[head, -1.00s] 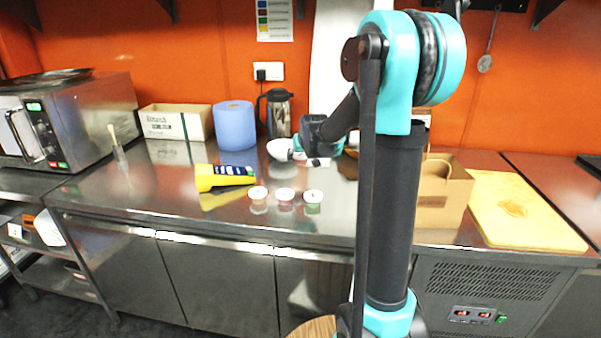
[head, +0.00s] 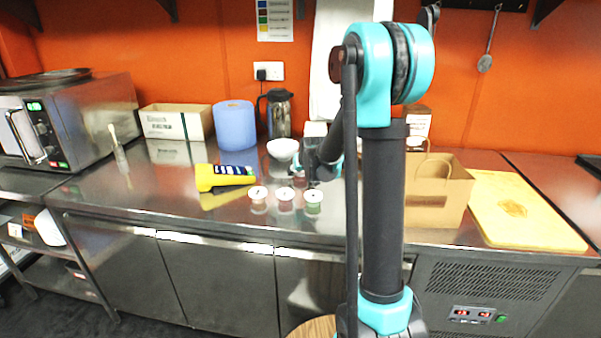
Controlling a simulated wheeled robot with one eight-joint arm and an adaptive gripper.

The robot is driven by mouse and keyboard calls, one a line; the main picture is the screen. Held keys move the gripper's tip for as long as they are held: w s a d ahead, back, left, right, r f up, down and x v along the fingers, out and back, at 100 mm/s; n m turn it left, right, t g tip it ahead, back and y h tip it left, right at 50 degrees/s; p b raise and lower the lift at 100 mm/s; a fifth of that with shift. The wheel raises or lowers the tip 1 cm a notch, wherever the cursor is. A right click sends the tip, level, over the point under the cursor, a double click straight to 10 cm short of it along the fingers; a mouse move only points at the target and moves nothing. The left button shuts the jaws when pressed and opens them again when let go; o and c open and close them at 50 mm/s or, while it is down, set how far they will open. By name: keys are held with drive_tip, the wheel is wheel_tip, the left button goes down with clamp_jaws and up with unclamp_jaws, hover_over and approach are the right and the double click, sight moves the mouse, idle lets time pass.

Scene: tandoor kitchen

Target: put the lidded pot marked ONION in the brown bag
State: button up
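Three small lidded pots stand in a row on the steel counter: a left pot (head: 258,200), a middle pot (head: 285,201) and a right pot (head: 313,203). Their lids are pale; the markings are too small to read, so I cannot tell which says ONION. The brown bag (head: 437,195) stands upright with its handles up, right of my arm, partly hidden by it. My gripper (head: 310,177) is just behind and above the middle and right pots, small and dark. Its fingers are too unclear to show whether they are open or shut.
A yellow cutting board (head: 525,215) lies right of the bag. The counter's front left is clear.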

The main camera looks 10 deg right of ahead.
drive_tip(key=o, duration=0.5)
drive_tip(key=shift+c, duration=0.2)
drive_tip(key=shift+r, duration=0.1)
